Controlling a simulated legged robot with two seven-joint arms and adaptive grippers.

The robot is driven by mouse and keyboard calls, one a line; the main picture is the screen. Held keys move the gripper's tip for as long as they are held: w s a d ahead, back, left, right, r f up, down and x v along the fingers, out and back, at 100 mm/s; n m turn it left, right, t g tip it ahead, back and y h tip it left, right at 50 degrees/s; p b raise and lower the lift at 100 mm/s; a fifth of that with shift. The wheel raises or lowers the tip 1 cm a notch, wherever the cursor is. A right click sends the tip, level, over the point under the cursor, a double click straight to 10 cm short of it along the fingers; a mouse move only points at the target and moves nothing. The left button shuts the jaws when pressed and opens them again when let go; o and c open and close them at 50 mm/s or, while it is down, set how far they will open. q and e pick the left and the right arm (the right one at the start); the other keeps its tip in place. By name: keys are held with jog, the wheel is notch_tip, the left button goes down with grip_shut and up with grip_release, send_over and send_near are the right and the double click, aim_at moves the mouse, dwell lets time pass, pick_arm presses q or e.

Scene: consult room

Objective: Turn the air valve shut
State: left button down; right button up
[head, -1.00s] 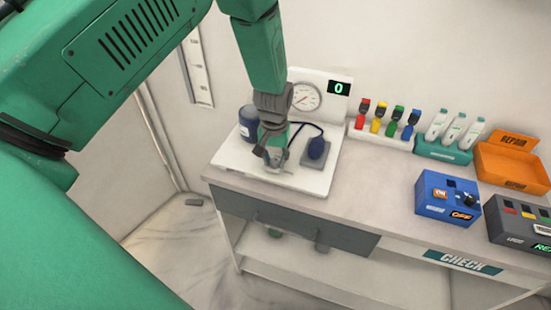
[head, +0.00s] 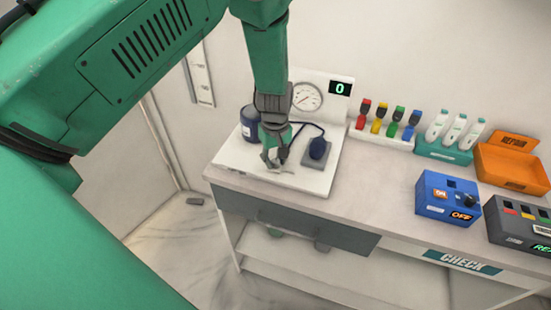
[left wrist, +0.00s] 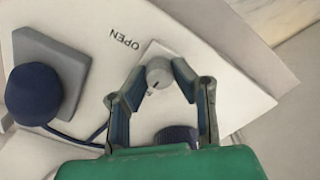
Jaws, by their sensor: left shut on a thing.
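The air valve is a small grey round knob (left wrist: 158,73) on a white plate in the left wrist view, with a thin dark mark on it. The word OPEN (left wrist: 125,40) is printed on the board beside it. My left gripper (left wrist: 156,82) is shut on the knob, one finger at each side. In the head view the left gripper (head: 276,161) points down at the white board (head: 310,184) and hides most of the valve. My right gripper is not in view.
A dial gauge (head: 306,97) and a display reading 0 (head: 340,88) stand behind. A dark blue bulb (head: 318,148) on a grey pad is close to the right of the gripper, a blue cylinder (head: 250,124) to its left. Blue (head: 447,197) and dark boxes sit farther right.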

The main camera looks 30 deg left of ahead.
aim_at(276, 160)
pick_arm(q)
jog(key=shift+s+d+f, duration=0.15)
jog(key=shift+s, duration=0.05)
jog(key=c, duration=1.3)
grip_release()
jog(key=shift+c, duration=0.2)
jog(key=shift+w, duration=0.15)
jog(key=shift+r, duration=0.3)
notch_tip(276, 160, up, 11)
jog(key=shift+r, duration=0.2)
jog(key=shift+w, duration=0.1)
